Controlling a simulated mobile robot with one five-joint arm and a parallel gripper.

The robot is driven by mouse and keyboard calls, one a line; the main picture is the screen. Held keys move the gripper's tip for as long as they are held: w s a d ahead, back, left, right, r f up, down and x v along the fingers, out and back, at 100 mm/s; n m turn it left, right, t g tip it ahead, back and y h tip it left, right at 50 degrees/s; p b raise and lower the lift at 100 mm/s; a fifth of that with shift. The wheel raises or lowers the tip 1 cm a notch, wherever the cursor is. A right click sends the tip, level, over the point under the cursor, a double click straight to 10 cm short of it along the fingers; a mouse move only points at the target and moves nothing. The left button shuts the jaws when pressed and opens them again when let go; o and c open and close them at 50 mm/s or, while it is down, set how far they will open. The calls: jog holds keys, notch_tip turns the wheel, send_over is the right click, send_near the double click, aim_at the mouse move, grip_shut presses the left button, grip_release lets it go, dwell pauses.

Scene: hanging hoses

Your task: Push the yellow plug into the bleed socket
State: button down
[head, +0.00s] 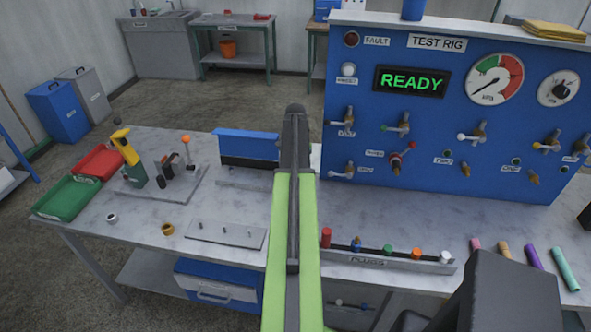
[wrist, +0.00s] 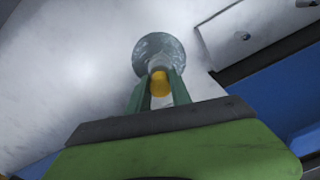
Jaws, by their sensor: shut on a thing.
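In the wrist view my gripper (wrist: 161,80) has its two green fingers closed around a small yellow piece, which looks like the yellow plug (wrist: 160,86). A pale part and a round, mottled grey disc (wrist: 150,44) show just beyond the fingertips; I cannot tell whether they belong to the plug. In the head view my arm reaches forward over the bench, left of the blue test rig, and hides the fingers and plug. The test rig (head: 440,185) has several fittings with small labels. I cannot read which one is the bleed socket.
The plug rack (head: 345,262) on the bench holds several coloured plugs. Coloured hose ends (head: 533,257) lie to its right. A blue-topped block (head: 248,144) stands left of my arm, with a grey plate (head: 225,234) nearer. Red (head: 97,162) and green (head: 66,198) bins are far left.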

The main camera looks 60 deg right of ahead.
jog(key=shift+f+b, duration=0.65)
jog(key=shift+f, duration=0.05)
jog(key=c, duration=1.1)
grip_release()
notch_tip(320, 180, up, 18)
jog(key=p, duration=1.7)
jog(key=shift+f, duration=0.25)
